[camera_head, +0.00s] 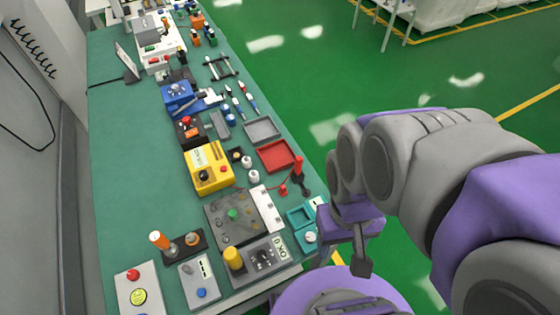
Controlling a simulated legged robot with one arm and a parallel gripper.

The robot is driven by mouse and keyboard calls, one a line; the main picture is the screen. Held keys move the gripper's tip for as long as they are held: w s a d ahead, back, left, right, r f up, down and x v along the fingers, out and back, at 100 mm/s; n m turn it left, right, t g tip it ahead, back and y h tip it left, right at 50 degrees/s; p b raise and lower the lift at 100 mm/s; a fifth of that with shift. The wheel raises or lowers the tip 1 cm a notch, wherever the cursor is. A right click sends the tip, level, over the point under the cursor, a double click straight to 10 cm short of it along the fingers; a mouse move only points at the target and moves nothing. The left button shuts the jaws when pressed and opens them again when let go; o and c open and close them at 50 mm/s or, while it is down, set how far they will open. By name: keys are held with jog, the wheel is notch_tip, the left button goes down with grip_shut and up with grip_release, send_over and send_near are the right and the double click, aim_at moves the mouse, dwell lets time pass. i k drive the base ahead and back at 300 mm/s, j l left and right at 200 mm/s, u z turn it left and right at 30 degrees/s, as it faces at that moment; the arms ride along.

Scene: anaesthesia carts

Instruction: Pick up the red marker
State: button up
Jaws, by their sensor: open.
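A small upright red piece (298,164) with a dark part below it stands near the right edge of the green table; it may be the red marker, but it is too small to be sure. Slim pen-like items with red and blue parts (241,91) lie farther back on the table. My gripper (343,258) hangs beyond the table's right edge, nearer to me than the red piece and apart from it. Its jaws are open and nothing shows between them.
A red tray (277,156) and a grey tray (262,130) lie left of the upright red piece. A yellow box (208,168), a grey panel (233,218) and a teal tray (301,216) crowd the near table. The table's left strip is mostly bare.

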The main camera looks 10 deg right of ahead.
aim_at(282, 191)
jog(key=k+j, duration=0.1)
jog(key=j, duration=0.3)
jog(key=k+j, duration=0.15)
jog(key=j, duration=0.25)
jog(key=k+j, duration=0.1)
jog(key=j, duration=0.3)
jog(key=z, duration=0.05)
